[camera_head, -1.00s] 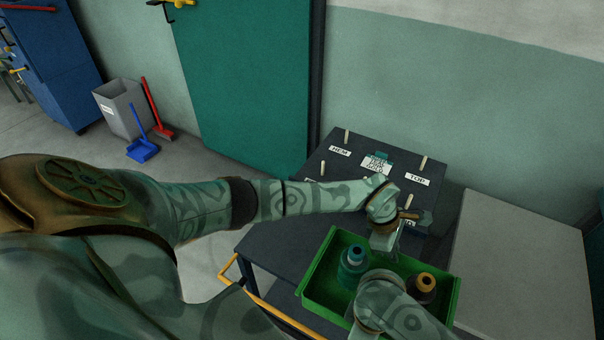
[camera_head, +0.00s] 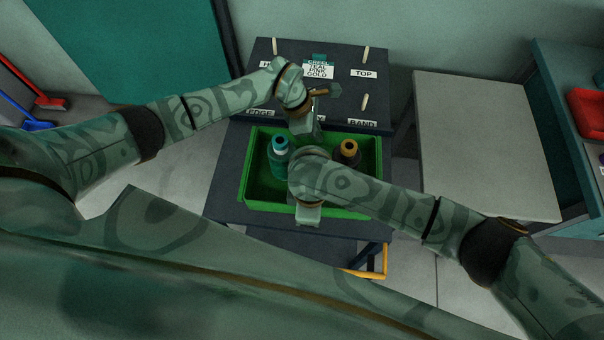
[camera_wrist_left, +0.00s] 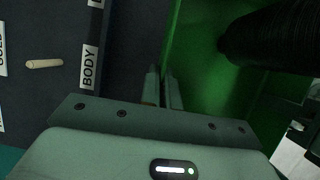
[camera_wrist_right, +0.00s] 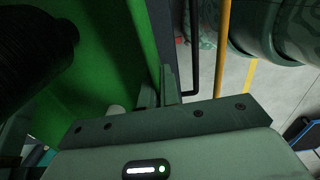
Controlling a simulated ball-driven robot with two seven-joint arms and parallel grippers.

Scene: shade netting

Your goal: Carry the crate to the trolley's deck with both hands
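The green crate (camera_head: 250,180) is level over a dark deck (camera_head: 228,170). It holds a teal-topped spool (camera_head: 279,150) and a dark spool with a gold top (camera_head: 347,152). My left gripper (camera_head: 312,138) is at the crate's far wall; in the left wrist view its fingers (camera_wrist_left: 162,90) are closed on the rim. My right gripper (camera_head: 308,208) is at the near wall; in the right wrist view its fingers (camera_wrist_right: 158,90) are closed on that wall. My right forearm hides part of the crate. Whether the crate's base touches the deck cannot be told.
A dark board with pegs and labels (camera_head: 335,98) stands just beyond the crate. A yellow rail (camera_head: 372,274) shows at the front right below the deck. A pale grey table (camera_head: 480,140) is to the right, with a red tray (camera_head: 588,115) beyond it.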

